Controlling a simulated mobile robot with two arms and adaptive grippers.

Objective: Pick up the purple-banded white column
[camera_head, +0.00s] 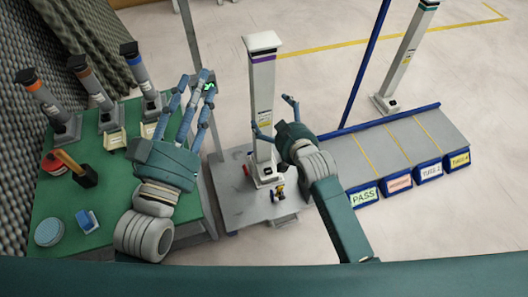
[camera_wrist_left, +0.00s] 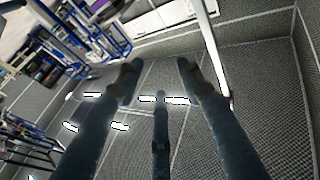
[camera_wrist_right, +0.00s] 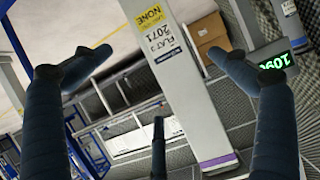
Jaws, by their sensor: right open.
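The purple-banded white column (camera_head: 262,95) stands upright on a small grey table (camera_head: 235,200) in the head view. Its purple band is near the top, under a dark-edged cap. My right gripper (camera_head: 276,112) is open, its fingers on either side of the column's lower half. In the right wrist view the column (camera_wrist_right: 185,95) runs between the spread fingers, with labels on its face and the purple band (camera_wrist_right: 220,162) at the lower end; contact cannot be told. My left gripper (camera_head: 196,88) is raised over the green table's right edge, its fingers apart and empty.
The green table (camera_head: 115,215) holds several banded grey columns (camera_head: 90,80), a red item, a dark box with a wooden handle and a blue round item. At right is a grey rack (camera_head: 385,150) with labelled bins and a teal-banded column (camera_head: 408,55). A blue post (camera_head: 365,60) stands between.

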